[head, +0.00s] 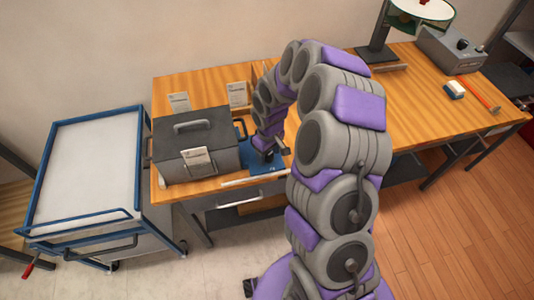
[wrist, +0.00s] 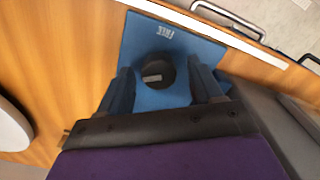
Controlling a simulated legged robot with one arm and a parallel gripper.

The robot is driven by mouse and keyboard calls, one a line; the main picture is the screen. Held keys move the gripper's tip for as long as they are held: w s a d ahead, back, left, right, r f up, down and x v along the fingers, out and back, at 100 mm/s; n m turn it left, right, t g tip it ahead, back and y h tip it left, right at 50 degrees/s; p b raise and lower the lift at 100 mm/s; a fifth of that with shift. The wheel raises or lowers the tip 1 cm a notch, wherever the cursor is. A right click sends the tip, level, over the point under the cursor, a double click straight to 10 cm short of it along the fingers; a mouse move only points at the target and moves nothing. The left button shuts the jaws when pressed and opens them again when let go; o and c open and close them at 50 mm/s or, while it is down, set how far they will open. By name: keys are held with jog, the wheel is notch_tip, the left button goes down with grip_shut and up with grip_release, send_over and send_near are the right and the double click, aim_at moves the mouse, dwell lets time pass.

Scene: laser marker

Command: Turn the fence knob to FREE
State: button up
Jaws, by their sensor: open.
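The fence knob (wrist: 155,66) is a dark round knob on a blue plate (wrist: 206,47) in the wrist view. A short pale mark shows on the knob, left of its centre. The word FREE is printed upside down on the plate, above the knob in the picture. My gripper (wrist: 160,69) is open, with one finger at the left and one at the right of the knob; I cannot tell whether they touch it. In the head view my gripper (head: 264,151) is low over the blue plate (head: 268,168), and the knob is hard to make out.
A dark grey machine box (head: 196,146) with a handle stands just left of the plate on the wooden workbench (head: 400,107). A white-topped cart (head: 90,165) stands left of the bench. A grey control box (head: 452,50) sits at the far right. The bench middle is mostly clear.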

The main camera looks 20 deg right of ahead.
jog(key=shift+d, duration=0.5)
jog(key=shift+a, duration=0.75)
jog(key=c, duration=0.6)
jog(key=shift+d+f, duration=0.1)
jog(key=shift+d, duration=0.2)
jog(key=c, duration=0.5)
